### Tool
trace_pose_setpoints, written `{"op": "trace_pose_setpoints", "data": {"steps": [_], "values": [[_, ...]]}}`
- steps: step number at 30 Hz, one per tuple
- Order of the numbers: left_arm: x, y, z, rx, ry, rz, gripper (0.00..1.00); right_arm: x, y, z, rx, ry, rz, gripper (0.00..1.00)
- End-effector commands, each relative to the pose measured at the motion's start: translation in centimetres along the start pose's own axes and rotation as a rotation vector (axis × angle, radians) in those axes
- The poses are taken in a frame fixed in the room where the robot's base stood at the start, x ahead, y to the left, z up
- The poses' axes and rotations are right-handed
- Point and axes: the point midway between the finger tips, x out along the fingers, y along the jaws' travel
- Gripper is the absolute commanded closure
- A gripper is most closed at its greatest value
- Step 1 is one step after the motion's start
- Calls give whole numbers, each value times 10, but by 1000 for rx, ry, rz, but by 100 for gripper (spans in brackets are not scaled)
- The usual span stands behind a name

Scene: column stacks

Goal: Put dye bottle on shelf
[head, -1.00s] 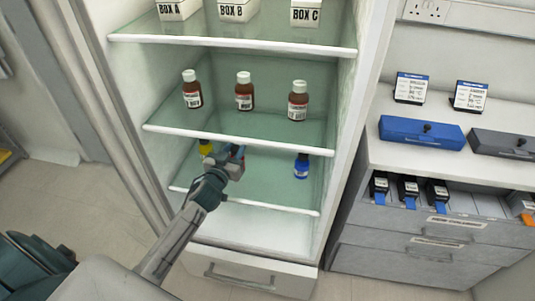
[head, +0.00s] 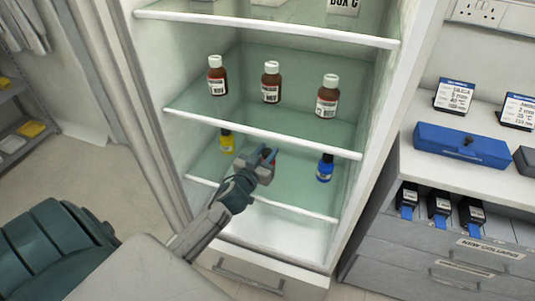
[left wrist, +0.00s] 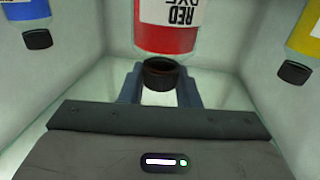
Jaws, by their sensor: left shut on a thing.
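My left gripper (head: 266,158) reaches into the open cabinet at its lower glass shelf (head: 285,203). It is shut on the red dye bottle, of which only a little red shows in the head view. In the left wrist view the red dye bottle (left wrist: 168,38) has a white "RED DYE" label, and the gripper fingers (left wrist: 160,84) are at its black cap. A yellow bottle (head: 227,143) stands to the left on that shelf and a blue bottle (head: 325,170) to the right. Whether the red bottle touches the shelf I cannot tell. My right gripper is not in view.
Several brown bottles (head: 271,85) with white caps stand on the glass shelf above (head: 190,112), whose front edge hangs over the work space. Boxes sit on the top shelf. A bench at right holds a blue case (head: 462,145) and label stands (head: 455,97).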

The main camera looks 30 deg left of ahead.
Motion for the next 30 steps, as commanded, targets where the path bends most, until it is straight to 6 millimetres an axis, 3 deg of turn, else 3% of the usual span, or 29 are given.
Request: {"op": "trace_pose_setpoints", "data": {"steps": [12, 13, 16, 27, 30], "values": [[0, 0, 1, 1, 1, 1, 100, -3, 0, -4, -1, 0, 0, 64], [0, 0, 1, 1, 0, 0, 67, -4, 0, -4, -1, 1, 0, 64], [0, 0, 1, 1, 0, 0, 49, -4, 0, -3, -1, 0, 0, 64], [0, 0, -1, 0, 0, 0, 49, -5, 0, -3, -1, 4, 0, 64], [-9, 0, 2, 1, -1, 1, 49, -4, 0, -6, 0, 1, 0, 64]]}}
